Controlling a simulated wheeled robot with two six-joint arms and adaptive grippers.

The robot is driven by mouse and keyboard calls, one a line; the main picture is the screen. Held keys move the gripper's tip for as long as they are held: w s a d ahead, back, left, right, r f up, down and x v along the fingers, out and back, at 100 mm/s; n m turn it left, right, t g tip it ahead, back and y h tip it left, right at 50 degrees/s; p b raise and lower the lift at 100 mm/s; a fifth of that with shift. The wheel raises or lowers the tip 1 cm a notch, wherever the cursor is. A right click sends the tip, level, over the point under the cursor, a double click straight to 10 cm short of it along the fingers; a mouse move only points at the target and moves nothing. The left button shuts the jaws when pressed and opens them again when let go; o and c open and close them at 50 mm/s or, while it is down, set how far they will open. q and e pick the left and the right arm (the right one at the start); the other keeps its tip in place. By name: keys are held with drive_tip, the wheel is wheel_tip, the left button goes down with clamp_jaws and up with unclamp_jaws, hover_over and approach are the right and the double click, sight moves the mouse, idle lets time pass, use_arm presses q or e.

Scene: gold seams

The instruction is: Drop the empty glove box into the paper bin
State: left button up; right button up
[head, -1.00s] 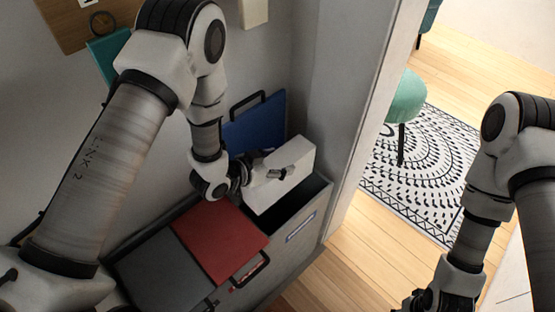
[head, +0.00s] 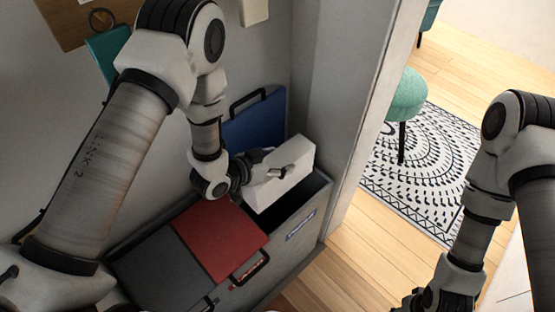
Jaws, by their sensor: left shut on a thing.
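The empty glove box (head: 292,157) is a plain white carton, held tilted at the open right compartment of the bin unit. This compartment is the paper bin (head: 301,226), with a blue lid (head: 255,122) standing raised behind it and a blue label on its front. The box's lower end hides part of the dark opening, and I cannot tell how far inside it is. My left gripper (head: 266,174) is shut on the box from its left side. My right gripper (head: 425,300) is at the bottom edge, partly cut off, far from the box.
A red lid (head: 218,238) and a grey lid (head: 160,268) lie shut over the compartments to the left. A wall edge (head: 365,110) rises just right of the bin. Wooden floor, a patterned rug (head: 425,170) and a green stool (head: 408,95) lie beyond.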

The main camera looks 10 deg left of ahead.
use_arm(q)
drive_tip(key=o, duration=1.6)
wheel_tip(320, 180, up, 10)
drive_tip(key=shift+r, duration=0.1)
